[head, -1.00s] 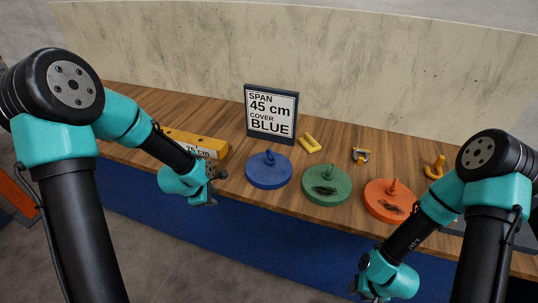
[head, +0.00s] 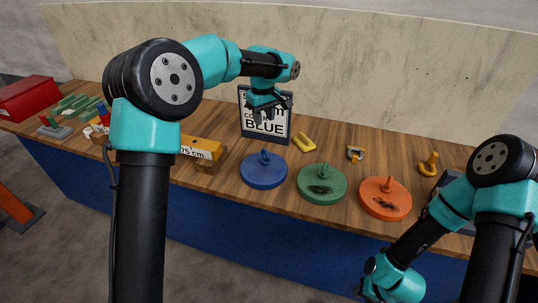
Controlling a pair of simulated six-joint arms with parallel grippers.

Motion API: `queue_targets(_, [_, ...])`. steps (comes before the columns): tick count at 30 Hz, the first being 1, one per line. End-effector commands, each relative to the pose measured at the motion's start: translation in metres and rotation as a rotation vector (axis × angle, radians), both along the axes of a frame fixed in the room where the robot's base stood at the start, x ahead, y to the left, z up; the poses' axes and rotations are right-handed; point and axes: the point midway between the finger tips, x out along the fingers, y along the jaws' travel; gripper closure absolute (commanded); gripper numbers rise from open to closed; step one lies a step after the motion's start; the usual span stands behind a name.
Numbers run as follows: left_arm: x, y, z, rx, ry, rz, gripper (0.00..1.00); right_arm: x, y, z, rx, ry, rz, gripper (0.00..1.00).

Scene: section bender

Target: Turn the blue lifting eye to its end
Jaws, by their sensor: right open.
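The blue lifting eye (head: 265,157) stands upright on the middle of a round blue cover (head: 262,174) near the table's front edge. My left gripper (head: 268,110) hangs above and behind it, in front of the sign, clear of the eye and touching nothing that I can see. Its dark fingers overlap the sign, and I cannot tell how far apart they are. My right gripper (head: 372,292) is low in front of the table at the bottom edge, mostly cut off; it is open and away from the covers.
Green (head: 336,184) and orange (head: 386,209) covers sit to the right. Yellow parts (head: 304,142) lie behind. A yellow 75 cm block (head: 203,148) and red box (head: 28,97) are left.

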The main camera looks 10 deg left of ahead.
Motion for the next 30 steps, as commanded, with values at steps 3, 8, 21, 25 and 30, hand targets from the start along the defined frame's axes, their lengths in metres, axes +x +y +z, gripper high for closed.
queue_targets(3, [0.001, -0.003, 0.008, 0.017, 0.008, -0.019, 0.61, 0.0, 0.0, 0.0, 0.0, 0.0, 0.0, 0.57])
queue_targets(8, [0.001, -0.003, 0.008, 0.018, 0.009, -0.02, 0.61, 0.0, 0.0, 0.0, 0.0, 0.0, 0.0, 0.57])
queue_targets(21, [0.001, -0.002, -0.014, 0.018, 0.011, -0.019, 0.61, 0.0, 0.0, 0.0, 0.0, 0.0, 0.0, 0.57])
queue_targets(25, [0.0, -0.002, -0.034, 0.019, 0.012, -0.02, 0.61, 0.0, 0.0, 0.0, 0.0, 0.0, 0.0, 0.57])
queue_targets(30, [0.001, -0.002, -0.064, 0.018, 0.012, -0.018, 0.61, 0.0, 0.0, 0.0, 0.0, 0.0, 0.0, 0.57])
